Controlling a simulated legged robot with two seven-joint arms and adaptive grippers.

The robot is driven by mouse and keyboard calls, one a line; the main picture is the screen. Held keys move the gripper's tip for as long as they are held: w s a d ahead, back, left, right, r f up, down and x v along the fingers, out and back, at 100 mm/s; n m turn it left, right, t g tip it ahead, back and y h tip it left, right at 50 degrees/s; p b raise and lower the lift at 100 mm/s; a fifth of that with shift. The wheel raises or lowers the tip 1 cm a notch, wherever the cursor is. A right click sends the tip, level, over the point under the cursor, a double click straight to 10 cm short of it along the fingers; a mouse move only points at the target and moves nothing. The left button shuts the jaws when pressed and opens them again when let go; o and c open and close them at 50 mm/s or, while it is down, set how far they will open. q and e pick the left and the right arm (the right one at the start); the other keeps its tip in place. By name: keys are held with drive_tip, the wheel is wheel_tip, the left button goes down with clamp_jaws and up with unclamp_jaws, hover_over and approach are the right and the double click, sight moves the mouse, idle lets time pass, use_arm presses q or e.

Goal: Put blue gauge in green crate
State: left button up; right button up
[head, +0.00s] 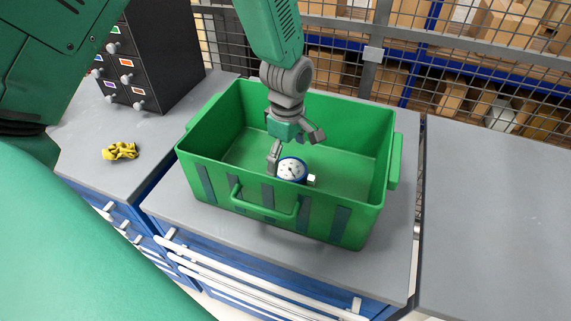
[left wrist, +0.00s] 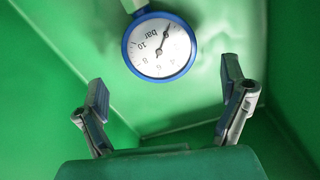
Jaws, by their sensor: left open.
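The blue gauge (head: 291,170), with a blue rim and white dial, is inside the green crate (head: 365,215), near its front wall. It also shows in the left wrist view (left wrist: 159,48), with the dial facing the camera and green crate surfaces (left wrist: 60,60) around it. My left gripper (head: 297,150) reaches down into the crate, right by the gauge. In the left wrist view its two fingers (left wrist: 165,105) are spread apart with nothing between them, and the gauge lies beyond the tips. My right gripper is not in view.
The crate stands on a grey worktop (head: 160,208) over blue drawers. A yellow crumpled item (head: 120,151) lies left of it, near a black drawer cabinet (head: 150,60). A wire mesh fence (head: 385,75) stands behind. The right grey worktop (head: 490,220) is clear.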

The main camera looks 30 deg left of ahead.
sight(288, 167)
use_arm(q)
wheel_tip(288, 167, up, 8)
drive_tip(key=shift+a+f, duration=0.2)
drive_tip(key=shift+a, duration=0.05)
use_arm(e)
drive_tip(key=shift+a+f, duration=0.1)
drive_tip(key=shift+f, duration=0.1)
use_arm(q)
drive_tip(key=shift+d, duration=0.1)
drive_tip(key=shift+d+r, duration=0.1)
drive_tip(key=shift+d, duration=0.2)
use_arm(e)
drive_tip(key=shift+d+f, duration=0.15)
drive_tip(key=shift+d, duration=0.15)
